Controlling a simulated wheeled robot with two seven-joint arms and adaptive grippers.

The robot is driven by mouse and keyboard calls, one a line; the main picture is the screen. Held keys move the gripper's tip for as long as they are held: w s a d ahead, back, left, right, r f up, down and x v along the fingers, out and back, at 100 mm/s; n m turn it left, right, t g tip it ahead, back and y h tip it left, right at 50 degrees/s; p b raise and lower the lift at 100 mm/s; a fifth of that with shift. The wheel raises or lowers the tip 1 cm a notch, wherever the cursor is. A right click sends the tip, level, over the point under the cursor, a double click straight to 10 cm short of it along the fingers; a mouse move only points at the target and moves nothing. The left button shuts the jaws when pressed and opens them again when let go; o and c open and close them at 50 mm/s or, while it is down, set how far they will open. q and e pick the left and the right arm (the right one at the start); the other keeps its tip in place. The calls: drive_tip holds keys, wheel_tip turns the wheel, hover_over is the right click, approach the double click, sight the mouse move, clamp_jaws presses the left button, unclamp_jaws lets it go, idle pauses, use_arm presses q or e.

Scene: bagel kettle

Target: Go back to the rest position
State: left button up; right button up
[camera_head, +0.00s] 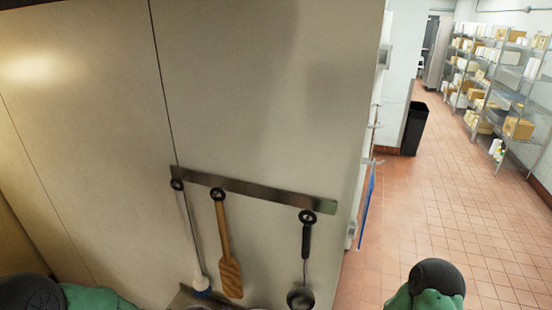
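My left arm shows as a green and black link at the bottom left edge. My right arm shows as a green and black link at the bottom right, in front of the tiled floor. Neither gripper is in the picture, so what they hold is hidden. No bagel or kettle is in view.
A metal strip (252,191) on the pale wall (250,90) holds a white-handled brush (191,235), a wooden paddle (226,240) and a black-handled ladle (304,255). A black bin (415,128) and loaded shelves (500,75) stand farther right. The red tiled floor (420,215) between is clear.

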use_arm(q)
drive_tip(key=s+d+f+n+g+h, duration=0.15)
drive_tip(key=s+f+g, duration=0.25)
drive_tip(key=s+f, duration=0.65)
drive_tip(key=s+d+f+n+g+h, duration=0.1)
drive_tip(key=s+d+f+g, duration=0.25)
drive_tip(key=s+f, duration=0.65)
drive_tip(key=w+d+f+b, duration=0.1)
drive_tip(key=w+f+b, duration=0.2)
drive_tip(key=f+b, duration=2.1)
drive_tip(key=shift+f+m+b, duration=0.35)
drive_tip(key=shift+b, duration=0.45)
drive_tip(key=shift+w+d+y, duration=0.1)
drive_tip(key=shift+y, duration=0.15)
